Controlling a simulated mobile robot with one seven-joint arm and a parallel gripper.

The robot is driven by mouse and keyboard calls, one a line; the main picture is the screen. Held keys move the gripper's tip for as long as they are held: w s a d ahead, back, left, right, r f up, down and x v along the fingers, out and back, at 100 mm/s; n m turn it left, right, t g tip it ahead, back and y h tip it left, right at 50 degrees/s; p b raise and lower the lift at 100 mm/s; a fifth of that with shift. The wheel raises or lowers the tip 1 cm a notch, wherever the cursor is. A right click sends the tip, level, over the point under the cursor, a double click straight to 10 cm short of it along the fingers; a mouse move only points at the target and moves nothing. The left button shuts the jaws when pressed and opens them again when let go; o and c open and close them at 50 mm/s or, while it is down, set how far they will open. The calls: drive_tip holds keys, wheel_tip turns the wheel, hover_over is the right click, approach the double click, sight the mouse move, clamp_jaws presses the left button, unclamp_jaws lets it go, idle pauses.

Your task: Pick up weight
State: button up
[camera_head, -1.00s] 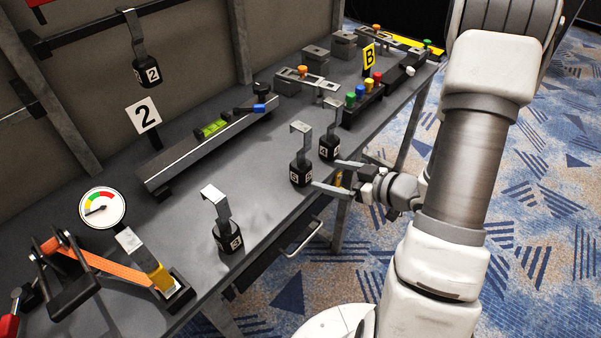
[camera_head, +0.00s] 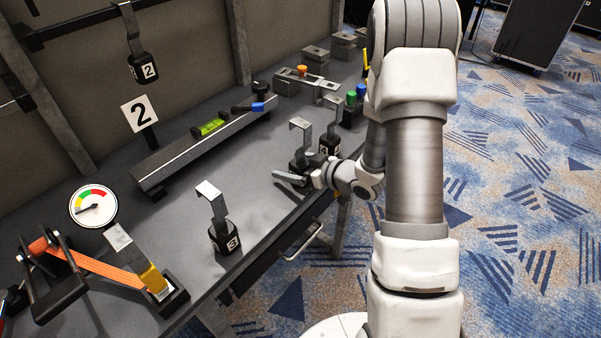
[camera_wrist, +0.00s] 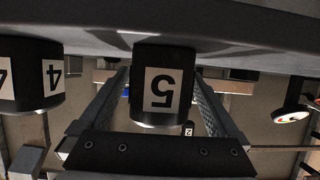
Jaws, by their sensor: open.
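The black weight labelled 5 (camera_wrist: 165,85) shows upside down in the wrist view, between the two fingers of my open gripper. In the head view this weight, with its upright metal hook (camera_head: 300,128), stands on the grey bench, its lower body partly hidden by my gripper (camera_head: 296,172). I cannot tell whether a finger touches it. The weight labelled 4 (camera_head: 330,145) stands just right and behind; in the wrist view it (camera_wrist: 35,78) is at the left. The weight labelled 3 (camera_head: 224,239) stands nearer the front left. The weight labelled 2 (camera_head: 144,69) hangs at the upper left.
The bench (camera_head: 262,205) is bare between weights 3 and 5. A rail with a green level (camera_head: 208,128) lies behind. A gauge (camera_head: 93,206) and an orange strap device (camera_head: 95,263) are at the left. Coloured knobs (camera_head: 351,98) stand behind my arm.

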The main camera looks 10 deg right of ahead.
drive_tip(key=shift+w+a, duration=0.1)
drive_tip(key=shift+w, duration=0.05)
drive_tip(key=shift+c, duration=0.3)
clamp_jaws()
drive_tip(key=shift+r, duration=0.1)
